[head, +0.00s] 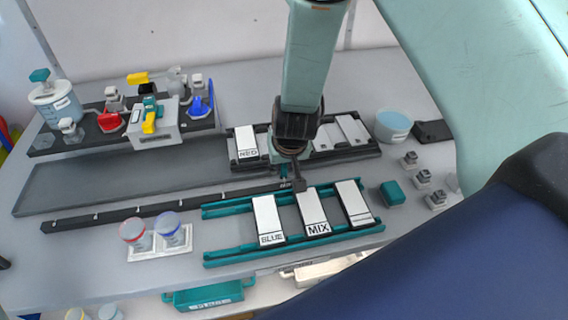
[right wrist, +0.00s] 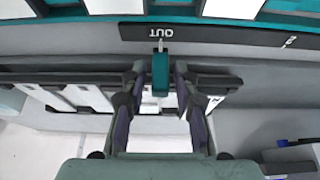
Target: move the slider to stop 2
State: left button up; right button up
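The slider is a small teal block (right wrist: 160,74) on a dark rail (head: 160,207) with pale marks. In the head view the slider (head: 283,171) shows at the rail's right end, partly behind my right gripper (head: 291,174). In the right wrist view my right gripper (right wrist: 159,80) has one finger on each side of the slider, with narrow gaps showing. It looks open around the block. The number of each stop is too small to read. My left gripper is not in view.
A teal rack (head: 228,254) with white plates marked BLUE and MIX stands in front of the rail. Two cups (head: 172,229) stand left of it. A black rack (head: 365,154) is behind my gripper. A grey tray (head: 95,184) lies behind the rail. Small buttons (head: 422,178) are at right.

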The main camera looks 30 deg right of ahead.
jog(key=shift+w+d+f, duration=0.1)
jog(key=shift+w+f, duration=0.1)
jog(key=shift+w, duration=0.2)
jog(key=shift+c, duration=2.2)
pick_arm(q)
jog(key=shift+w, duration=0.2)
pick_arm(e)
jog(key=shift+s+r, duration=0.1)
jog(key=shift+s, duration=0.1)
grip_shut()
